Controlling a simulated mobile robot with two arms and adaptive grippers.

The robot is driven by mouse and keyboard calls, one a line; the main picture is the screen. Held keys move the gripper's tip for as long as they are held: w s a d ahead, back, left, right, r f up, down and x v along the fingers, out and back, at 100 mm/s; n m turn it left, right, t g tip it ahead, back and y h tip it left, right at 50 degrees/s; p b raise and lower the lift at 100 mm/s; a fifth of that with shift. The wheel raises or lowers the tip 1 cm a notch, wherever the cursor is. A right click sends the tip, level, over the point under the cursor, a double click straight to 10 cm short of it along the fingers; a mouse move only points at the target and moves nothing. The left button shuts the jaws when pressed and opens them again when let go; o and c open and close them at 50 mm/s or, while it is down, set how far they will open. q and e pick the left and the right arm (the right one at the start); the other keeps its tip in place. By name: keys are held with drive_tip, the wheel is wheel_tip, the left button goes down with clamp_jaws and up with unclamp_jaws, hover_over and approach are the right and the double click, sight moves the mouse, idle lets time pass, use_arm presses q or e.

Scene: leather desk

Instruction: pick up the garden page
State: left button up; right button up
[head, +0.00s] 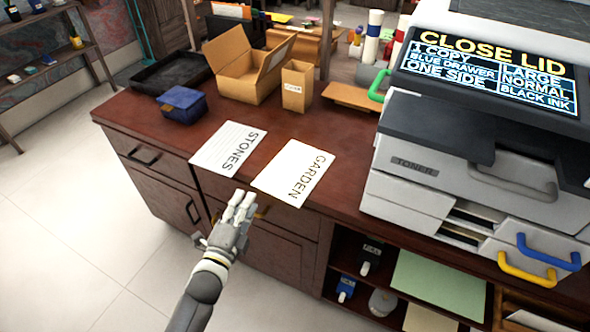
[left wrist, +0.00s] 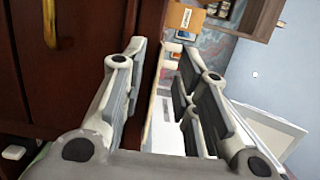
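The garden page (head: 292,170) is a white sheet marked "GARDEN", lying flat at the front edge of the desk in the head view. My left gripper (head: 240,205) is just in front of the desk edge, near the page's front left corner and apart from it. In the left wrist view its fingers (left wrist: 160,85) are spread wide, with the desk's edge seen between them. A pale sheet-like strip (left wrist: 164,125) also shows between the fingers; I cannot tell which page it is. My right gripper is not in view.
The "STONES" page (head: 228,148) lies to the left. Behind are a blue box (head: 182,104), an open cardboard box (head: 248,72) and a small carton (head: 297,86). A large copier (head: 430,165) stands right of the pages. Open shelves (head: 395,285) lie below the desktop.

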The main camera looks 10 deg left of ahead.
use_arm(q)
drive_tip(key=w, duration=0.2)
drive_tip(key=w+d, duration=0.1)
drive_tip(key=w, duration=0.2)
drive_tip(key=shift+w+d+r+p, duration=0.1)
drive_tip(key=shift+r+p, duration=0.05)
drive_tip(key=shift+p, duration=0.15)
drive_tip(key=shift+c, duration=0.2)
clamp_jaws()
